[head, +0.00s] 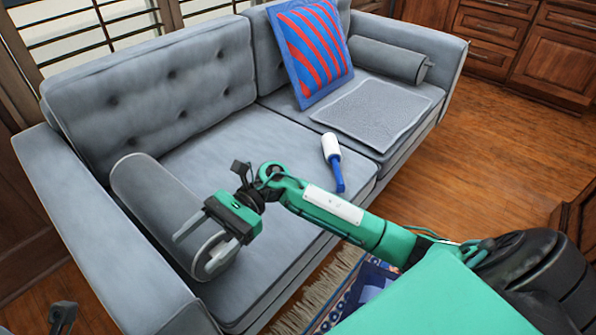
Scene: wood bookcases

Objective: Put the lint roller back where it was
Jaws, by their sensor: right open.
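The lint roller (331,150) lies on the grey sofa seat, near the seam between the two seat cushions. Its white roll points to the back and its blue handle points to the front edge. My right gripper (198,250) is open and empty, over the left part of the sofa by the round bolster. It is well to the left of the lint roller and apart from it. My right forearm passes just in front of the handle. My left gripper's fingers do not show; only a small dark part, perhaps of my left arm, shows at the bottom left.
The grey sofa (170,90) has a left bolster (150,190), a right bolster (385,60), a red-and-blue striped cushion (310,45) and a grey textured mat (372,112). A fringed rug (345,290) lies in front.

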